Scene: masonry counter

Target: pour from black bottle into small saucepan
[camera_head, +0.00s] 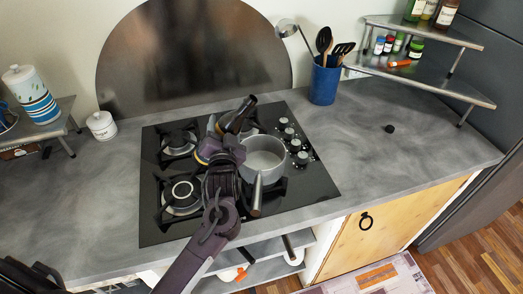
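The small saucepan (264,160) is light grey and stands on the right part of the black gas hob, its dark handle pointing toward the front edge. The black bottle (238,117) is at the saucepan's back left, leaning with its upper end up and to the right. My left gripper (221,145) is at the bottle's lower part and looks shut on it, left of the saucepan; the fingers and wrist partly hide the bottle. No liquid stream shows. My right gripper is not in view.
The hob (305,185) has knobs on its right. A blue utensil holder (324,84) stands behind it. A corner shelf (425,80) carries jars and bottles. A white canister (101,125) stands at left. The counter (400,150) at right is mostly clear.

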